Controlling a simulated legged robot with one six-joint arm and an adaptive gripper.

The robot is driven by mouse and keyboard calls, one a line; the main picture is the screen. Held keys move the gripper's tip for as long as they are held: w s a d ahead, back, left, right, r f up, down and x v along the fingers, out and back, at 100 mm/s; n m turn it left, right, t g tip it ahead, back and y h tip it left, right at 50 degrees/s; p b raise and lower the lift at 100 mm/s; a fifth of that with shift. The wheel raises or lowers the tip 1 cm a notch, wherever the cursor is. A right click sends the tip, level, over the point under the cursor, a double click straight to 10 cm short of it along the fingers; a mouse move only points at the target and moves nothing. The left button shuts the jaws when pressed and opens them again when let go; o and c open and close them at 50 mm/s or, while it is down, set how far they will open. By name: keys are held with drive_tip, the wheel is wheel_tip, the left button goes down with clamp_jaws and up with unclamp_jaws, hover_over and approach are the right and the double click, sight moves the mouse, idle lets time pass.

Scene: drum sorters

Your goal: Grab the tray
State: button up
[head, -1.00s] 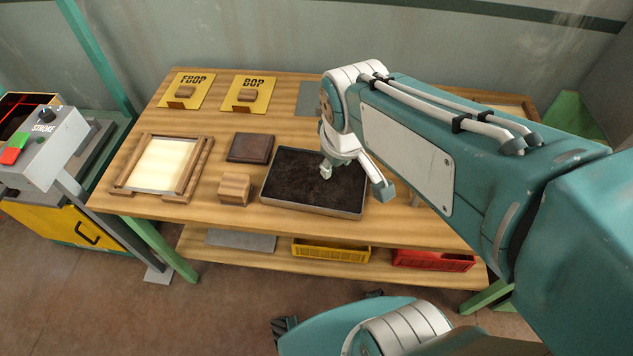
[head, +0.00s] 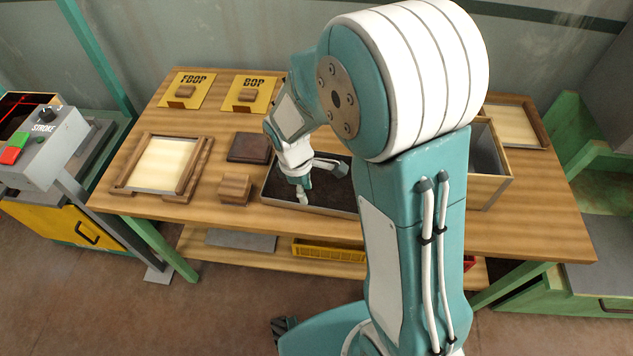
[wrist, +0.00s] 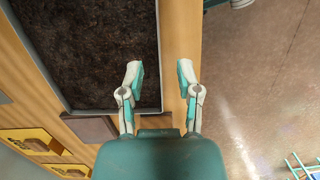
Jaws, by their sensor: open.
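The tray (head: 325,212) is a shallow grey metal tray filled with dark soil, lying on the wooden table. My arm hides its right part in the head view. In the wrist view its rim (wrist: 159,35) runs between my fingers. My gripper (head: 322,183) is open, with its fingers spread over the tray's front side. In the wrist view my gripper (wrist: 159,75) has one finger over the soil and the other outside the rim, over the table's edge strip. I cannot tell whether either finger touches the tray.
A wooden block (head: 235,188) and a dark brown block (head: 249,147) sit left of the tray. A wooden frame (head: 200,165) lies farther left. Yellow stands (head: 188,100) are at the back. An open box (head: 497,190) stands right of my arm. A yellow bin (head: 330,250) is on the lower shelf.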

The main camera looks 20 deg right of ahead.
sight(309, 207)
drive_tip(key=f, duration=0.7)
drive_tip(key=shift+s+d+f, duration=0.15)
drive_tip(key=shift+d+f, duration=0.05)
drive_tip(key=shift+d, duration=0.2)
clamp_jaws()
